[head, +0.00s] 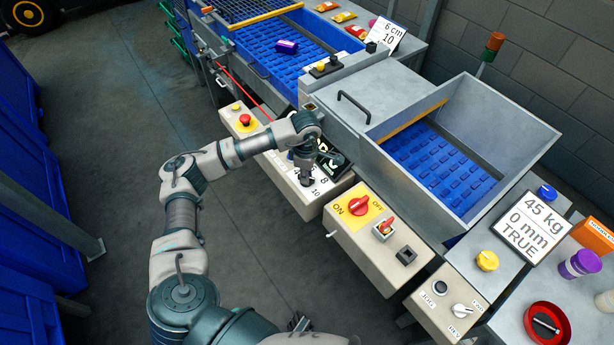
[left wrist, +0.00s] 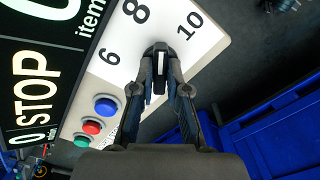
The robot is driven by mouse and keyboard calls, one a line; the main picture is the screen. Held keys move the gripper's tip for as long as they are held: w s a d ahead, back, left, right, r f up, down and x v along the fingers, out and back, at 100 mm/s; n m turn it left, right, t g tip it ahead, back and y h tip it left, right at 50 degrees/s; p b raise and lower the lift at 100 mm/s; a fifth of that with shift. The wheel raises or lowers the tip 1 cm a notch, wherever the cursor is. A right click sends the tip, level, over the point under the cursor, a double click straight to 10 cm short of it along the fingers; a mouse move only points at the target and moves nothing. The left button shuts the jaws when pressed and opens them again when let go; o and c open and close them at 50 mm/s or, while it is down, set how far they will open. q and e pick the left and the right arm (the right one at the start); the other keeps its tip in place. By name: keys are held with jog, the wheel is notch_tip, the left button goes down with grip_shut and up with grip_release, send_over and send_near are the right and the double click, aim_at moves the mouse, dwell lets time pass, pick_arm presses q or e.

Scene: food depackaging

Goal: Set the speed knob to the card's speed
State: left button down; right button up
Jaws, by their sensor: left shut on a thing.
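My left gripper (head: 306,180) reaches down onto the speed dial panel (head: 329,192) of the grey control box. It is shut on the speed knob, which the fingers mostly hide in the head view. In the left wrist view the gripper (left wrist: 160,60) has its fingers on both sides of the dark knob (left wrist: 160,46), at a dial face (left wrist: 212,18) marked 6, 8 and 10. I cannot tell for certain which number the knob points at. A white card (head: 388,34) reading "6 cm" and "10" stands at the back. My right gripper is not in view.
A black display (left wrist: 38,85) reading STOP and blue, red and green buttons (left wrist: 92,127) sit beside the dial. A box with a red ON/OFF switch (head: 359,205) is to the right. Another card (head: 531,227) reads "45 kg, 0 mm, TRUE". Open floor lies left.

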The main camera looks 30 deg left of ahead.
pick_arm(q)
jog(key=m, duration=0.1)
jog(key=m+b, duration=0.1)
jog(key=m, duration=0.1)
jog(key=m+b, duration=0.1)
jog(key=m, duration=0.1)
jog(key=shift+s+f, duration=0.1)
jog(key=shift+f, duration=0.2)
jog(key=shift+r+m+b, duration=0.1)
jog(key=shift+m+b, duration=0.3)
jog(key=shift+m, duration=0.6)
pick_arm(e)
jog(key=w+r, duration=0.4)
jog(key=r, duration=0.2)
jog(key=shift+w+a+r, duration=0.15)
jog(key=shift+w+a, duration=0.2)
pick_arm(q)
jog(key=c, duration=1.3)
grip_release()
jog(key=shift+o, duration=0.7)
jog(key=shift+a, duration=0.1)
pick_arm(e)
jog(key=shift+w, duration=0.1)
pick_arm(q)
jog(key=shift+r, duration=0.1)
